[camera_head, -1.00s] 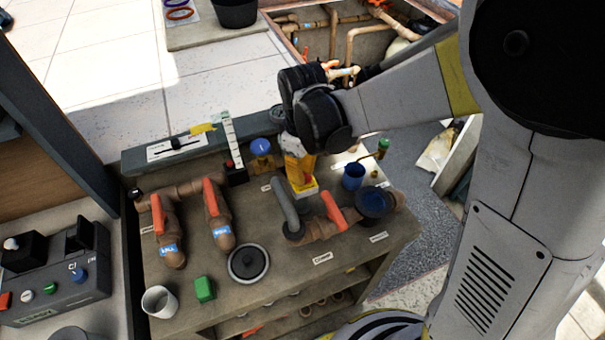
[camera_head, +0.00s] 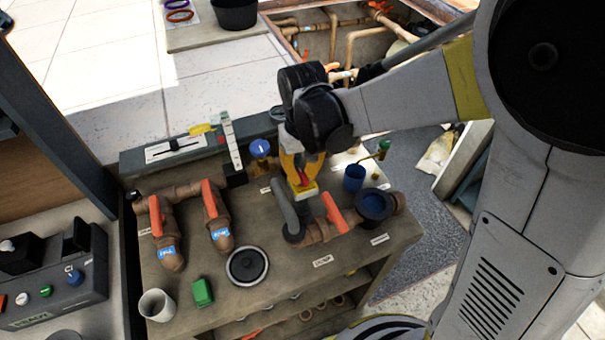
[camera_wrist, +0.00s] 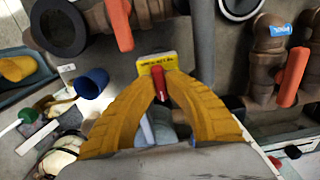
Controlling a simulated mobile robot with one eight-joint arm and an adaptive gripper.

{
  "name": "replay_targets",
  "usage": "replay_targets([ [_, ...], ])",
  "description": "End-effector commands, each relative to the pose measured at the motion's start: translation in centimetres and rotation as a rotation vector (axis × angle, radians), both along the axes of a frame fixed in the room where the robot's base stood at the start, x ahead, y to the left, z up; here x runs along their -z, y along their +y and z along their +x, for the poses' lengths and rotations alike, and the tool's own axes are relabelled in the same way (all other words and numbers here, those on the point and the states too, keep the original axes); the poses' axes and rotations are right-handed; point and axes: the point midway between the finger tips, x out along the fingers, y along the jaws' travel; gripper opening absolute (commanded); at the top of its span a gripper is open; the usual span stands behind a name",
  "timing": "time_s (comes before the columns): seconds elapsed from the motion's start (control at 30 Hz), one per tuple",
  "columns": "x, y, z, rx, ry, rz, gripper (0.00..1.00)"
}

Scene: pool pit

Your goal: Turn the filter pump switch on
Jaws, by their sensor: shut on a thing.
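The switch is a yellow box (camera_head: 307,192) on the workbench, with a label on its top plate (camera_wrist: 152,62) in the wrist view. A red lever (camera_wrist: 160,84) stands up from it; it also shows between the fingers in the head view (camera_head: 304,180). My gripper (camera_head: 300,176) has yellow fingers that come down over the box from behind. In the wrist view, the fingertips (camera_wrist: 160,66) close around the red lever. The fingers hide part of the lever and the box, and the lever's on or off position is not readable.
A grey curved pipe (camera_head: 287,212) stands close left of the switch. An orange-handled valve (camera_head: 334,212) and a blue cup (camera_head: 354,178) are close right. A blue-topped gauge (camera_head: 260,148) is behind left. The front bench has some free room.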

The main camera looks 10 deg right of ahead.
Motion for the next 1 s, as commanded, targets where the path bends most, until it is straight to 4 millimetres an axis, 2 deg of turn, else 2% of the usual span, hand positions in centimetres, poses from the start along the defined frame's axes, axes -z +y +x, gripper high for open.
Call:
replay_targets([
  [0.47, 0.0, 0.0, 0.0, 0.014, 0.0, 0.0, 0.0],
  [0.5, 0.0, 0.0, 0.0, 0.014, 0.0, 0.0, 0.19],
  [0.57, 0.0, 0.0, 0.0, 0.014, 0.0, 0.0, 0.36],
  [0.87, -0.1, 0.0, 0.0, 0.013, 0.0, 0.0, 0.36],
  [1.0, -1.3, 0.0, 0.0, 0.013, 0.0, 0.0, 0.36],
])
